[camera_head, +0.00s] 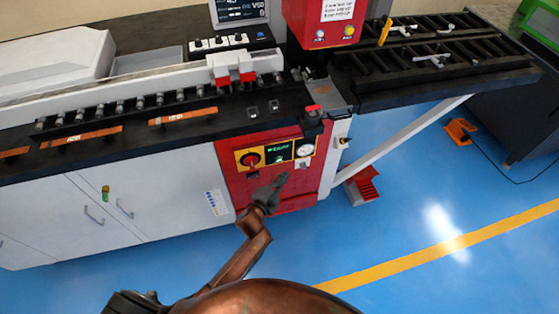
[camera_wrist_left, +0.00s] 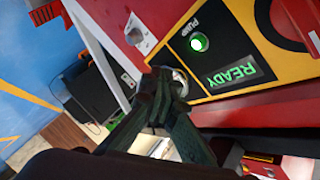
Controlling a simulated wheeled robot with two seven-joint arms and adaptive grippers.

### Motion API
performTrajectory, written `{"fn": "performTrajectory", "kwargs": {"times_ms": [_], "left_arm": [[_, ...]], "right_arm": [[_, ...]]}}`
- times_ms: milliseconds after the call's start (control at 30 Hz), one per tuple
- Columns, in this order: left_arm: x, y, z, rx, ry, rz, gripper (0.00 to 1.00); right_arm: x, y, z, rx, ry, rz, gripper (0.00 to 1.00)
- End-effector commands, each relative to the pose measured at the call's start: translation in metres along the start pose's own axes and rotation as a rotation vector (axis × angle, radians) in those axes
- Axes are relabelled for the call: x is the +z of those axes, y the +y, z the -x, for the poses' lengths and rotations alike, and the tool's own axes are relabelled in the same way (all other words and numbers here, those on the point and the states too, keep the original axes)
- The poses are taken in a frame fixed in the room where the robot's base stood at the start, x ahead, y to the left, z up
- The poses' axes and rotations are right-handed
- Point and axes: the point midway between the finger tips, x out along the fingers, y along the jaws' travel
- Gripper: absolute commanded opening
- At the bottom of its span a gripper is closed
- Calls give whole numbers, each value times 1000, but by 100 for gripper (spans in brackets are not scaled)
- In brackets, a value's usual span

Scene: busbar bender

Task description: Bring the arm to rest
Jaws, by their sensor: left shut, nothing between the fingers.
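My left arm reaches in from the bottom of the head view. Its gripper (camera_head: 275,186) is shut and empty in front of the red front panel of the machine, just below the yellow control panel (camera_head: 249,160). In the left wrist view the shut fingers (camera_wrist_left: 162,82) overlap a round gauge (camera_wrist_left: 181,77) at the edge of that panel. I cannot tell whether the fingertips touch anything. A green-lit PUMP button (camera_wrist_left: 199,42) and a display reading READY (camera_wrist_left: 234,73) show beside them. My right gripper is not in view.
A red knob (camera_head: 250,159) sits left of the display. White cabinet doors (camera_head: 120,205) stand to the left. A roller table (camera_head: 420,60) with a slanted white leg extends right. A red foot pedal (camera_head: 362,187) is on the floor. The blue floor (camera_head: 440,190) at right is largely clear.

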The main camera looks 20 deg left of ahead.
Motion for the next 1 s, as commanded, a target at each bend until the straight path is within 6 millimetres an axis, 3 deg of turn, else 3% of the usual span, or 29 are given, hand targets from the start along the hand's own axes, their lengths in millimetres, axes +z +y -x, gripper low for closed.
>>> {"fn": "performTrajectory", "kwargs": {"times_ms": [400, 533, 667, 767, 1000], "left_arm": [[2, 1, 0, 2, -2, 2, 0], [21, 23, 4, 38, -36, 33, 0], [69, 77, 18, 122, -121, 112, 0], [114, 129, 41, 198, -208, 194, 0], [211, 251, 125, 356, -434, 387, 0]], "right_arm": [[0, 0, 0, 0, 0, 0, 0], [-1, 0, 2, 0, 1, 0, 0], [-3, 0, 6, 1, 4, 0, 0], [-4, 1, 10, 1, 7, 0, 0], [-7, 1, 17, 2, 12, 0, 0]]}}
